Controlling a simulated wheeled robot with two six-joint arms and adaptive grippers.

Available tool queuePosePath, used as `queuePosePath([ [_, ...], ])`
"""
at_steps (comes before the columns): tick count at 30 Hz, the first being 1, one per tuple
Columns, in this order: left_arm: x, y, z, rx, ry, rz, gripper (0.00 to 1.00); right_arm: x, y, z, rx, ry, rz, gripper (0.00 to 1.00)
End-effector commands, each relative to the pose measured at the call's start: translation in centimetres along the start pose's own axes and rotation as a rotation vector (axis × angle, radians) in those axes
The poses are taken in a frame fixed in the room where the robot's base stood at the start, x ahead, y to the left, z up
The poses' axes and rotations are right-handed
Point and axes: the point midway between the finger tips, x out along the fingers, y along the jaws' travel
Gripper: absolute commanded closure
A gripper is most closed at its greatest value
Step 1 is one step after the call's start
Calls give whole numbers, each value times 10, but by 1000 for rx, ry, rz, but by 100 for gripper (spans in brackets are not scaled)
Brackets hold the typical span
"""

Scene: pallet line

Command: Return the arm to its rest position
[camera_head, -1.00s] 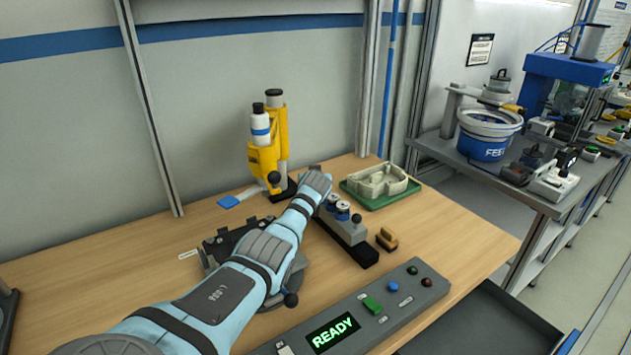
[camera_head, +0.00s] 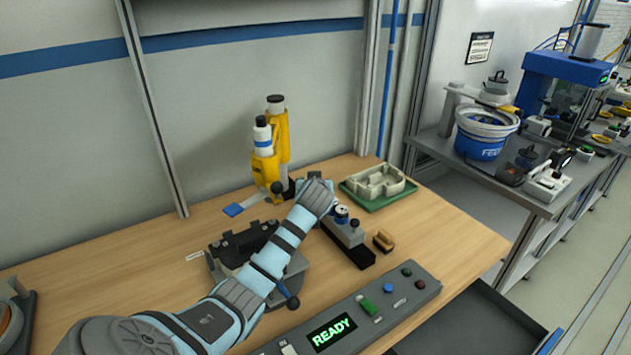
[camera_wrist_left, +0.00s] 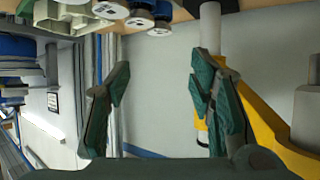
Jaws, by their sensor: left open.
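My left arm (camera_head: 265,272) comes in from the lower left in the head view and reaches across the bench. Its wrist (camera_head: 316,195) is beside the dark block with small cylinders (camera_head: 347,238). The arm hides my left gripper's fingers in the head view. In the wrist view my left gripper (camera_wrist_left: 158,85) is open, with nothing between its two green-padded fingers. My right gripper is not in view.
A black fixture (camera_head: 245,245) stands partly behind the arm. A yellow dispenser (camera_head: 277,150) stands behind the wrist. A green tray with a pale casting (camera_head: 378,186) and a tan-topped piece (camera_head: 384,241) lie to the right. A control panel reading READY (camera_head: 410,290) is in front.

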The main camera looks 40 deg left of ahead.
Motion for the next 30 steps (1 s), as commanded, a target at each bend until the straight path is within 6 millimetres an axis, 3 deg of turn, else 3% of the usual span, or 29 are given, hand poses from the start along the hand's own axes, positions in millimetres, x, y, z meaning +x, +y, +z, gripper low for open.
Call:
queuePosePath([
  [20,-1,0,0,-1,2,1,51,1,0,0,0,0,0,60],
  [23,10,0,1,-2,1,0,51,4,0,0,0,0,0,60],
  [30,66,0,3,-4,-1,1,51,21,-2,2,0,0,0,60],
])
